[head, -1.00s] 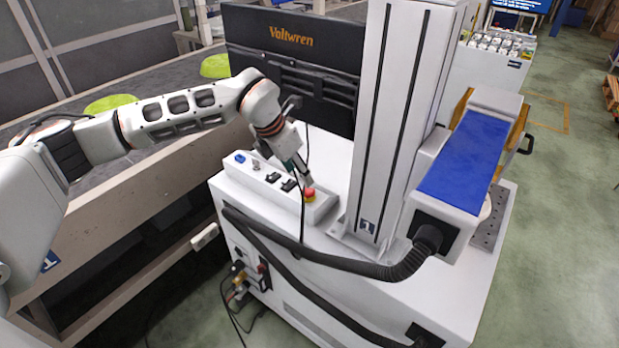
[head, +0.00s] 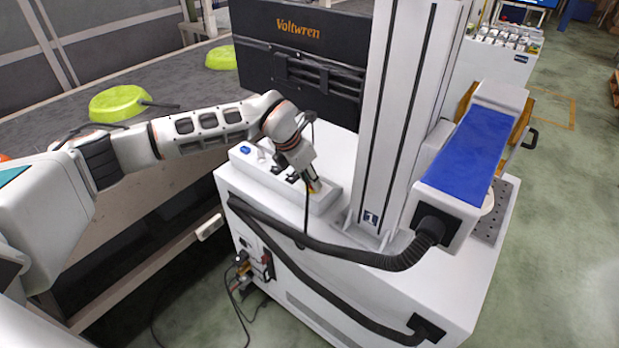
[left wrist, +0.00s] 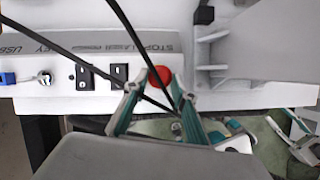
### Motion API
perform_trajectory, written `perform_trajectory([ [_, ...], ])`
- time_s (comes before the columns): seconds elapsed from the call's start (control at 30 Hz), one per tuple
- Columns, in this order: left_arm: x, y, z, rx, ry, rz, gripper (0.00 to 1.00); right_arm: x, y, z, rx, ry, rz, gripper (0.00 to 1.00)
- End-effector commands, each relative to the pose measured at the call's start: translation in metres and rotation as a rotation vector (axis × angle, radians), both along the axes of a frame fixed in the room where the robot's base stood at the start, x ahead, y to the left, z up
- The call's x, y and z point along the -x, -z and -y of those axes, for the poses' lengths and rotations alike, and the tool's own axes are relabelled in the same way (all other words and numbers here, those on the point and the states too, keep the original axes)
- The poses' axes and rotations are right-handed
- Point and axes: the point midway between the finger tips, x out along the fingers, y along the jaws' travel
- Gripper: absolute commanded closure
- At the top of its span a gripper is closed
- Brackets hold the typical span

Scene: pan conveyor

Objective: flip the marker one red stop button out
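Marker one is a white machine with a "1" label on its tall column (head: 372,215). Its low control panel (head: 325,203) lies left of the column. The red stop button (left wrist: 158,76) is at the panel's right end in the left wrist view, beside lettering that begins "STOP". My left gripper (head: 314,186) points down at this button in the head view and hides most of it; a bit of yellow shows. In the left wrist view its fingertips (left wrist: 158,86) stand apart, one on each side of the button. Firm contact is not visible. My right gripper is in neither view.
Black switches (left wrist: 120,73), a key switch (left wrist: 44,77) and a blue plug (left wrist: 8,78) sit along the panel. A black cable hangs near my gripper. The blue-topped marker head (head: 465,160) juts from the column. A conveyor with green pans (head: 118,102) lies left.

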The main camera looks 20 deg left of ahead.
Motion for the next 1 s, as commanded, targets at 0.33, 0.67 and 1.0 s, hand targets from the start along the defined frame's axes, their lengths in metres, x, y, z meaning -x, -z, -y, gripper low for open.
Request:
perform_trajectory([
  [0.33, 0.0, -0.016, 0.0, -0.001, 0.001, 0.002, 1.0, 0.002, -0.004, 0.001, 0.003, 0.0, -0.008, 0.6],
  [0.67, -0.001, -0.021, 0.0, 0.002, 0.0, 0.003, 0.63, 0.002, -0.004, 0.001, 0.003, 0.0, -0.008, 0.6],
  [1.0, 0.0, -0.019, 0.0, 0.001, 0.0, 0.001, 0.56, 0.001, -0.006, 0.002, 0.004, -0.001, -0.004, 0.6],
])
